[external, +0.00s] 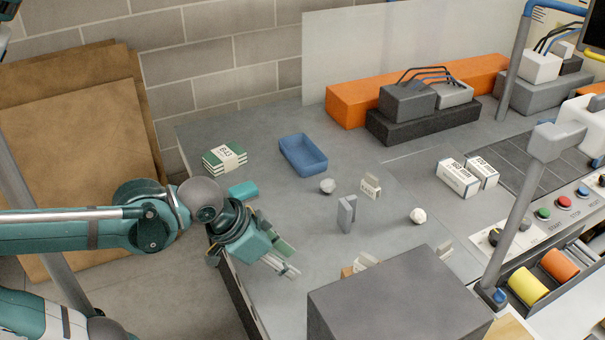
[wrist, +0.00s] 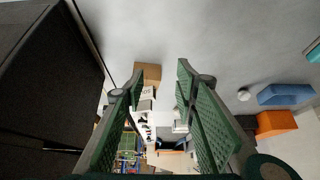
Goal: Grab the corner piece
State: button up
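A grey upright piece with two angled faces (external: 346,214), which looks like the corner piece, stands on the grey bench in the middle of the external view. I cannot make it out clearly in the wrist view. My gripper (external: 287,262) is above the bench's near left edge, to the left of and nearer than the grey piece, and apart from it. In the wrist view my gripper (wrist: 161,80) has its two green-padded fingers spread, with nothing held between them.
A large dark box (external: 400,298) stands at the front, with a small brown block (wrist: 148,72) beside it. A grey ball (external: 327,186), white ball (external: 418,216) and labelled piece (external: 371,187) surround the grey piece. A blue tray (external: 303,156) lies behind.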

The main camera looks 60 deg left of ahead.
jog(key=w+a+r+g+p, duration=0.25)
jog(key=w+r+p, duration=0.25)
jog(key=w, duration=0.4)
jog(key=g+p, duration=0.2)
jog(key=p, duration=0.7)
send_near(347, 206)
jog(key=d, duration=0.3)
jog(key=shift+g, duration=0.85)
jog(key=w+a+f+p, duration=0.1)
jog(key=w, duration=0.1)
jog(key=w+a+f+p, duration=0.3)
jog(key=w+a, duration=0.1)
jog(key=shift+w+a+f, duration=0.1)
jog(key=shift+a+f, duration=0.1)
jog(key=shift+f, duration=0.2)
jog(key=shift+w+a+f+p, duration=0.15)
jog(key=shift+a+f+p, duration=0.05)
jog(key=shift+f+p, duration=0.15)
jog(key=shift+f, duration=1.3)
